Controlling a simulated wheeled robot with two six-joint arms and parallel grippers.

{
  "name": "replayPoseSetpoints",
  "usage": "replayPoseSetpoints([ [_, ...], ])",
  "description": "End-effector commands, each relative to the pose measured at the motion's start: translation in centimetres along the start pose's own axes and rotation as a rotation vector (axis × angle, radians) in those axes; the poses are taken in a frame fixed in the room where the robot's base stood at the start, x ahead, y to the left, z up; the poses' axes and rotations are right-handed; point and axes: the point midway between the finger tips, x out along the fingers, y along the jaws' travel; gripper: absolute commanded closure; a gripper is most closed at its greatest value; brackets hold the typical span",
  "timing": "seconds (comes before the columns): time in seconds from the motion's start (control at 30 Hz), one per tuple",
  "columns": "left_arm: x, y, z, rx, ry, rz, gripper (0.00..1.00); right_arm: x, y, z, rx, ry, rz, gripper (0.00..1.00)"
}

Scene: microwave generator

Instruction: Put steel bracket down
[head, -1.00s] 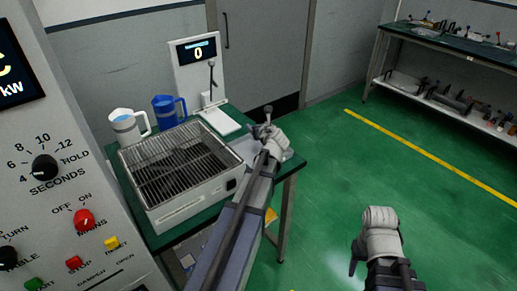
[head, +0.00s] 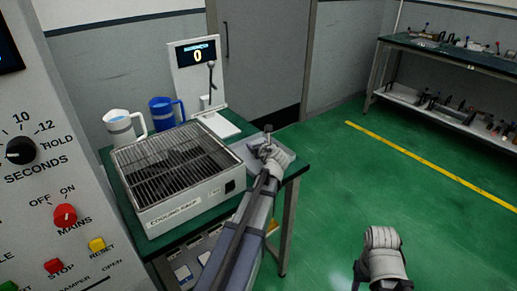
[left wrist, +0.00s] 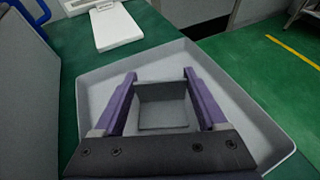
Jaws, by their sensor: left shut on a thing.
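The steel bracket (left wrist: 163,106), a grey angled plate, sits between the two purple fingers of my left gripper (left wrist: 160,80) in the left wrist view. The gripper is shut on it. Below and around it is a shallow pale grey tray (left wrist: 252,128) on the green table; whether the bracket touches the tray floor I cannot tell. In the head view my left gripper (head: 266,150) is over the tray (head: 287,157) at the table's right end, and the bracket is hidden. My right gripper (head: 362,272) is low over the floor, its jaws unclear.
The cooling rack box (head: 178,175) stands left of my left arm. A white jug (head: 121,128), a blue jug (head: 163,114) and a scale with a display reading 0 (head: 197,62) stand behind it. The control panel (head: 35,200) is at the left. Open floor lies right.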

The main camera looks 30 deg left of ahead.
Motion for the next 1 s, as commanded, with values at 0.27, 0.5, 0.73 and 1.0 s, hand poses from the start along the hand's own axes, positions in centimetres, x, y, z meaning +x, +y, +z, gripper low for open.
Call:
replayPoseSetpoints([
  [0.27,0.1,0.0,-0.2,0.000,0.000,0.000,0.22,0.2,0.0,0.0,0.000,0.000,0.000,0.50],
  [0.5,0.1,0.0,-0.2,0.000,0.000,0.000,0.00,0.2,0.0,0.0,0.000,0.000,0.000,0.50],
  [0.73,0.0,0.0,0.0,0.000,0.000,0.000,0.00,0.0,0.0,0.0,0.000,0.000,0.000,0.50],
  [1.0,-4.4,0.1,0.3,0.002,0.000,-0.002,0.00,-2.0,0.2,0.1,0.000,0.000,0.000,0.50],
])
